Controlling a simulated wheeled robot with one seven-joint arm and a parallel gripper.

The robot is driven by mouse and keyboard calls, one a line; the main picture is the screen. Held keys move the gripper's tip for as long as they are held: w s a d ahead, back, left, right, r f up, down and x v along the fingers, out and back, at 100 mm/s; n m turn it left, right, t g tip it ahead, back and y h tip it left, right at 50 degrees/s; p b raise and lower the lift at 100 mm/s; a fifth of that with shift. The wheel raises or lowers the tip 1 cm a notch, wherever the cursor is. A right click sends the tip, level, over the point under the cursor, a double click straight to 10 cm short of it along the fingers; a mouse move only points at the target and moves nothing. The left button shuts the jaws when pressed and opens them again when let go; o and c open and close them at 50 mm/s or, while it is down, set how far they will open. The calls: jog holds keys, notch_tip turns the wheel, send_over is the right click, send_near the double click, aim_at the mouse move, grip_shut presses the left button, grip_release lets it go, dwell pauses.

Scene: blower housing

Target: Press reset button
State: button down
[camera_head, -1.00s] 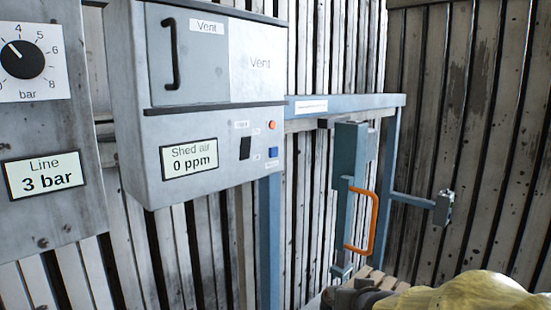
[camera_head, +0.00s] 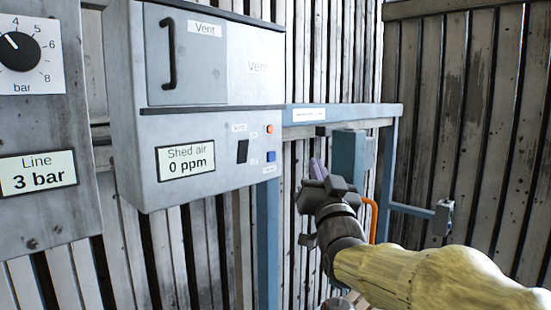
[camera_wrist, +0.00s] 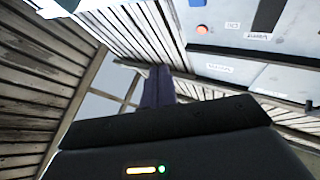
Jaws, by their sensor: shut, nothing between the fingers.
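A small blue button (camera_head: 271,156) sits at the lower right of the grey vent panel's front, below an orange-red round light (camera_head: 270,129). The small label under the blue button is too small to read surely. In the wrist view the light (camera_wrist: 201,30) shows, and part of the blue button (camera_wrist: 195,3) is at the top edge. My gripper (camera_head: 317,167) is to the right of the blue button and apart from it. Its purple fingers are shut with nothing between them; they also show in the wrist view (camera_wrist: 158,85).
A dark rocker switch (camera_head: 242,151) and the "Shed air 0 ppm" display (camera_head: 186,160) are left of the button. A blue frame (camera_head: 350,113) with an orange handle (camera_head: 374,220) stands right, partly behind my arm. A line panel (camera_head: 40,130) is at far left.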

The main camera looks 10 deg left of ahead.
aim_at(276, 152)
jog(key=w+a+p, duration=0.3)
jog(key=w+a, duration=0.2)
jog(key=a, duration=0.2)
jog(key=shift+w+a+p, duration=0.15)
jog(key=shift+a+p, duration=0.05)
jog(key=shift+p, duration=0.2)
jog(key=shift+a+f, duration=0.1)
dwell(1.8)
jog(key=shift+w+a+b, duration=0.2)
jog(key=shift+a+b, duration=0.05)
jog(key=shift+b, duration=0.05)
jog(key=shift+w+a, duration=0.25)
jog(key=shift+a, duration=0.15)
dwell(0.9)
jog(key=shift+d, duration=0.1)
jog(key=shift+s+d+b, duration=0.5)
jog(key=shift+d+b, duration=0.15)
jog(key=shift+b, duration=0.35)
